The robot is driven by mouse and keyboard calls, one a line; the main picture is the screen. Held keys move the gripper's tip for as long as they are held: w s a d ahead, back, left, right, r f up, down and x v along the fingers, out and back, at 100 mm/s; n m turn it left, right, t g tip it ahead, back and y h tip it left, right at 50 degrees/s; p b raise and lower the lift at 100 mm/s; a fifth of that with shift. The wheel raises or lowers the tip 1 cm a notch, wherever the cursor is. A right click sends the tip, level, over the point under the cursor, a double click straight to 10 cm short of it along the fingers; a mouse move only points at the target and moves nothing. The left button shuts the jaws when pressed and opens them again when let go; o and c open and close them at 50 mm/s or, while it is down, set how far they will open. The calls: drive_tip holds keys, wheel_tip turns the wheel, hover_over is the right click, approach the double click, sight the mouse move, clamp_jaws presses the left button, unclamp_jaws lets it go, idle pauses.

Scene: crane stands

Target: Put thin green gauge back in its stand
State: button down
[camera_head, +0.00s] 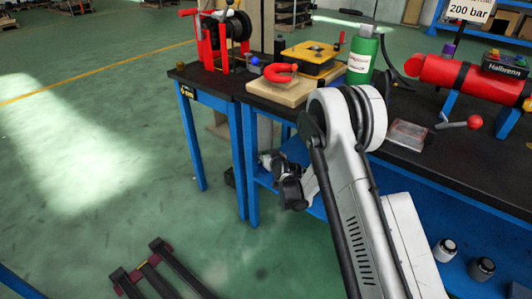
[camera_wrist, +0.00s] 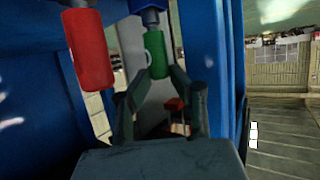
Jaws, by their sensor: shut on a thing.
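A green cylindrical piece, which looks like the thin green gauge (camera_wrist: 156,48), stands upright in the upper middle of the wrist view, with a blue part above it. My gripper (camera_wrist: 159,76) is shut on its lower end, one finger on each side. A red cylinder (camera_wrist: 88,50) hangs to its left, apart from the fingers. In the head view my gripper (camera_head: 275,178) is low beside the workbench edge, below the tabletop; the gauge cannot be made out there. I cannot tell which part is the gauge's stand.
Blue upright panels (camera_wrist: 40,100) stand close on the left of the wrist view, and another blue post is on the right. The bench (camera_head: 440,165) carries a green bottle (camera_head: 361,58), a red cylinder (camera_head: 450,76) and a wooden board. Open floor lies left.

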drive_tip(key=shift+f, duration=0.3)
drive_tip(key=c, duration=1.4)
unclamp_jaws()
drive_tip(key=shift+f, duration=0.1)
drive_tip(key=shift+c, duration=0.2)
drive_tip(key=shift+a, duration=0.1)
drive_tip(key=shift+s, duration=0.15)
drive_tip(key=shift+v, duration=2.45)
